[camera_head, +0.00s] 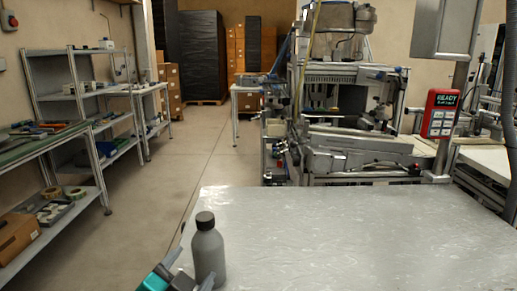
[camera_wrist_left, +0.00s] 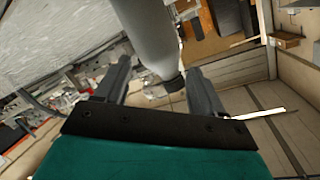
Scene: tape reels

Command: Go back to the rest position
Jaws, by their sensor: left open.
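My left gripper (camera_head: 184,276) shows at the bottom edge of the head view, teal and dark grey, beside the base of a bottle. In the left wrist view its two fingers (camera_wrist_left: 160,82) are spread apart. The grey bottle (camera_head: 208,256) with a black cap is upright at the near left edge of the table. In the left wrist view the bottle (camera_wrist_left: 150,35) shows between and beyond the open fingers; I cannot tell whether they touch it. My right gripper is not in view.
The grey table (camera_head: 350,235) is otherwise bare in view. A machine (camera_head: 350,130) stands behind it, with a red READY panel (camera_head: 440,114) at right. Shelves (camera_head: 85,90) and a green-topped bench (camera_head: 40,142) line the left wall. The floor (camera_head: 160,185) between is clear.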

